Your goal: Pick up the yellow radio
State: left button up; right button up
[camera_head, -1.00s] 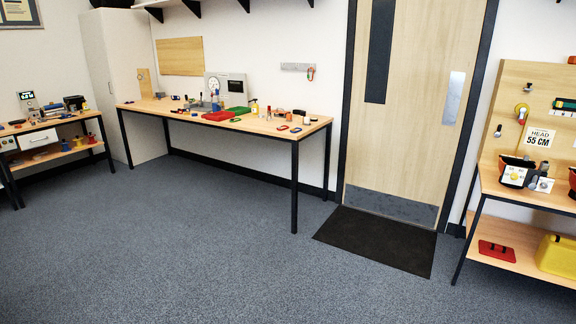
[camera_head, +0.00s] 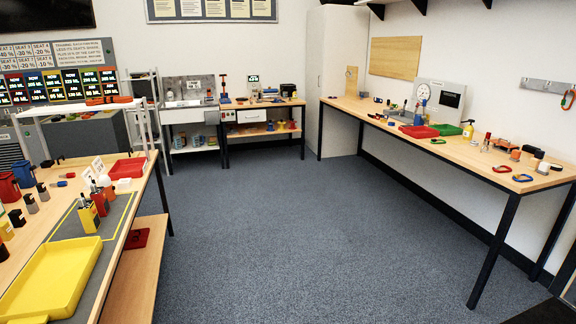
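On the near left table I see an upright yellow box-shaped item (camera_head: 89,218) with dark and white parts on top; it may be the yellow radio, but it is too small to tell. A similar upright item, partly red and yellow (camera_head: 101,202), stands just behind it. Red (camera_head: 8,188) and blue (camera_head: 24,175) upright items stand further left on the same table. Neither of my grippers is in view.
A yellow tray (camera_head: 52,280) lies on the near left table (camera_head: 135,218), with a red tray (camera_head: 128,169) behind. A long workbench (camera_head: 455,152) stands along the right wall. The grey carpet (camera_head: 290,240) between them is clear.

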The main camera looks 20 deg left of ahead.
aim_at(91, 222)
jog(key=i+j+u, duration=0.2)
jog(key=i+u, duration=0.5)
jog(key=u, duration=0.15)
jog(key=i+u, duration=0.4)
jog(key=i+l+u, duration=0.15)
jog(key=i+u, duration=0.3)
jog(key=k, duration=0.1)
